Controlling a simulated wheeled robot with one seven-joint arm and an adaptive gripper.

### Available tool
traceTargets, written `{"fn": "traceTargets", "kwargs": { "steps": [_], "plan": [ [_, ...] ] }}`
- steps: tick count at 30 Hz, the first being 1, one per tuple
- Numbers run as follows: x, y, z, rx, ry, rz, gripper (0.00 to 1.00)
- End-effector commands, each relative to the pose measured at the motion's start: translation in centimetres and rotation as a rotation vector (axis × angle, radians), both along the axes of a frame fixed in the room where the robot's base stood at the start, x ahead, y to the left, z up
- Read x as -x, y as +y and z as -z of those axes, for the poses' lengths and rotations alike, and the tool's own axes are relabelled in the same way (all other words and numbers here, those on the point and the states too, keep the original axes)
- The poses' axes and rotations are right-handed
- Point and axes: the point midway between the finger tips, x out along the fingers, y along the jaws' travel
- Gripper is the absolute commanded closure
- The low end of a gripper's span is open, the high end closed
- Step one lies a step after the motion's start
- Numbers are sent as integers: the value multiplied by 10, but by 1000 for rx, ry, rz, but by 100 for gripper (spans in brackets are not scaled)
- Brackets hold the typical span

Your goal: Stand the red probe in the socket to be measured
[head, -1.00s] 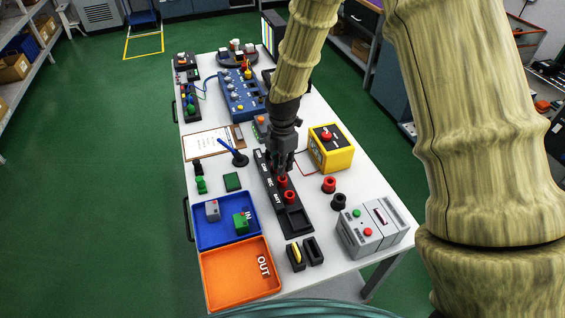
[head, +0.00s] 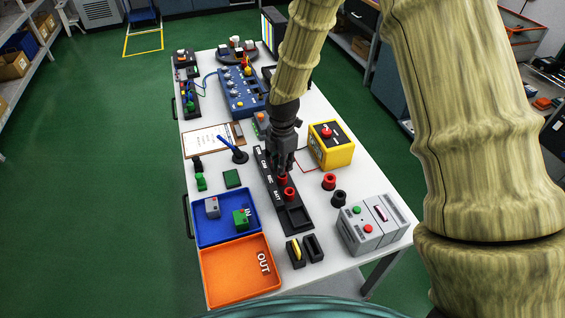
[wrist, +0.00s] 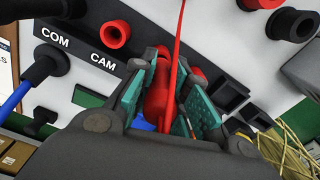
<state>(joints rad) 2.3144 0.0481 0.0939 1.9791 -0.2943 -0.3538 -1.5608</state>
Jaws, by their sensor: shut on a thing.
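The red probe (wrist: 157,98) is between the green pads of my gripper (wrist: 165,105), which is shut on it; its red lead (wrist: 177,35) runs up out of the wrist view. In the head view my gripper (head: 282,168) is over the long black labelled rack (head: 295,217), close to its red parts (head: 289,194). The wrist view shows the labels COM and CAM, with a red ring-shaped socket (wrist: 115,35) beside CAM. The probe's tip is hidden, so I cannot tell whether it is in a socket.
A yellow box with a red knob (head: 345,157) stands right of my gripper. A red ring (head: 328,182) and a black ring (head: 339,198) stand nearby. A grey device (head: 375,235) is front right. Blue (head: 230,237) and orange (head: 237,280) trays are front left. A blue probe (head: 233,149) stands left.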

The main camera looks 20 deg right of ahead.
Motion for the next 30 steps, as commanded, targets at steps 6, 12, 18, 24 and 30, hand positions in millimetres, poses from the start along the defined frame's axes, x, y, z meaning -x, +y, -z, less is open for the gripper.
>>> {"fn": "traceTargets", "kwargs": {
  "steps": [6, 12, 18, 24, 30],
  "plan": [
    [0, 0, 4, 0, 0, 0, 100],
    [0, 0, 6, 0, 0, -1, 100],
    [0, 0, 9, 0, -1, -1, 100],
    [0, 0, 12, 0, -1, -1, 100],
    [0, 0, 15, 0, -1, 0, 100]
  ]
}}
